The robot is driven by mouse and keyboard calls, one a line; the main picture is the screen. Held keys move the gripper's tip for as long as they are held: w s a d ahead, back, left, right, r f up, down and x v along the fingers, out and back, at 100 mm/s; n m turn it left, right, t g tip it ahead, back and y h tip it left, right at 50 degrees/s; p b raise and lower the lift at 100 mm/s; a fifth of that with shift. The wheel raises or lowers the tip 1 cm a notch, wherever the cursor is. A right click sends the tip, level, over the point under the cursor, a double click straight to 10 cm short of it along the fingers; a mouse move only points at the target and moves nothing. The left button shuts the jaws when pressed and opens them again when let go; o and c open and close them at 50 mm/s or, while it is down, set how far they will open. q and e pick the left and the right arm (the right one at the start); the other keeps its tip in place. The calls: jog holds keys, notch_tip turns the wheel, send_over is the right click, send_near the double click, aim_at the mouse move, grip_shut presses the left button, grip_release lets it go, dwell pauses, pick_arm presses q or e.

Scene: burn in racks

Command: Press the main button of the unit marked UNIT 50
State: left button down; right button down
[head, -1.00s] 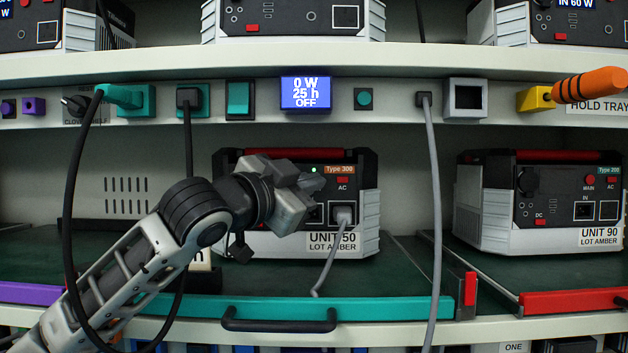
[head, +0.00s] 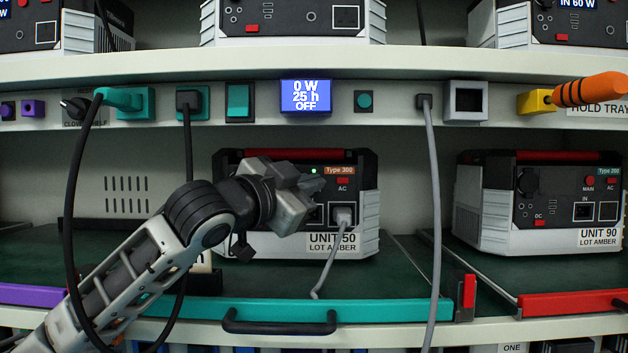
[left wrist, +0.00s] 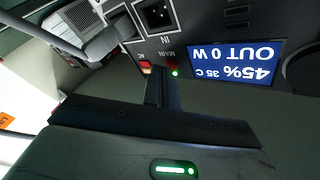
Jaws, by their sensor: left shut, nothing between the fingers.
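The unit marked UNIT 50 (head: 368,212) stands on the middle shelf, with a Type 300 tag and a lit green light. My left gripper (head: 318,184) is shut and empty in front of its panel, hiding much of the panel's left part. In the left wrist view, which is upside down, the shut fingers (left wrist: 160,76) reach to the panel by the red main button (left wrist: 173,61), partly hiding it. The green light (left wrist: 175,73) shows beside it. I cannot tell whether the fingertips touch the button. The unit's screen (left wrist: 237,63) reads 45%, OUT 0 W. My right gripper is not in view.
A grey cable (head: 328,262) is plugged into the unit's front. Another grey cable (head: 434,200) and a black cable (head: 70,220) hang before the shelf. UNIT 90 (head: 480,228) stands to the right. A teal tray front with a black handle (head: 280,326) lies below.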

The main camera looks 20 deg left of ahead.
pick_arm(q)
jog(key=shift+w, duration=0.1)
dwell(0.3)
jog(key=shift+s+d, duration=0.1)
jog(key=shift+s, duration=0.5)
jog(key=s+d, duration=0.1)
jog(key=s, duration=0.4)
jog(key=shift+s+d, duration=0.35)
jog(key=shift+s, duration=0.05)
dwell(0.3)
jog(key=s+d, duration=0.2)
jog(key=s, duration=0.5)
jog(key=shift+s+p, duration=0.3)
jog(key=shift+p, duration=0.15)
